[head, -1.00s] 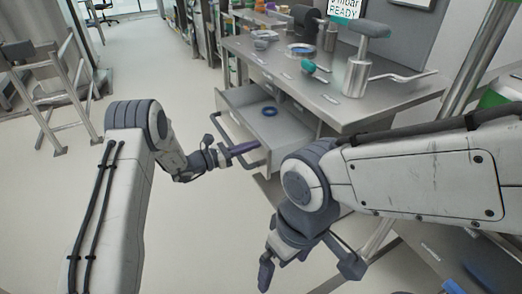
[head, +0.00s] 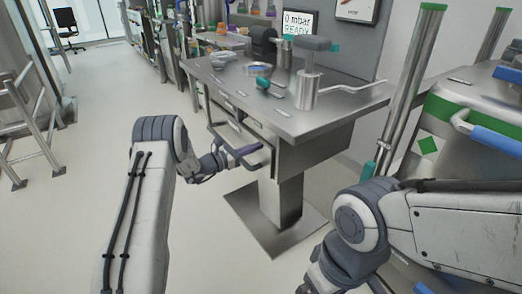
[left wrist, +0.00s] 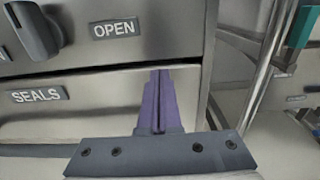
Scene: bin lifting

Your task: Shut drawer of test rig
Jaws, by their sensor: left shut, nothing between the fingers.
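The test rig's drawer (head: 232,138) is under the steel bench top, and its inside no longer shows in the head view. Its front carries a SEALS label (left wrist: 37,96) in the left wrist view. A dark bar handle (head: 228,152) stands out from the front. My left gripper (head: 245,151) is shut and empty, its purple fingers at the drawer front near the handle. The fingers also show in the left wrist view (left wrist: 160,98), pointing at the front. Whether the drawer is fully flush is hard to tell. My right gripper is mostly cut off at the bottom edge.
A pedestal (head: 282,200) stands on a floor plate. A green-and-white machine (head: 470,125) is at right.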

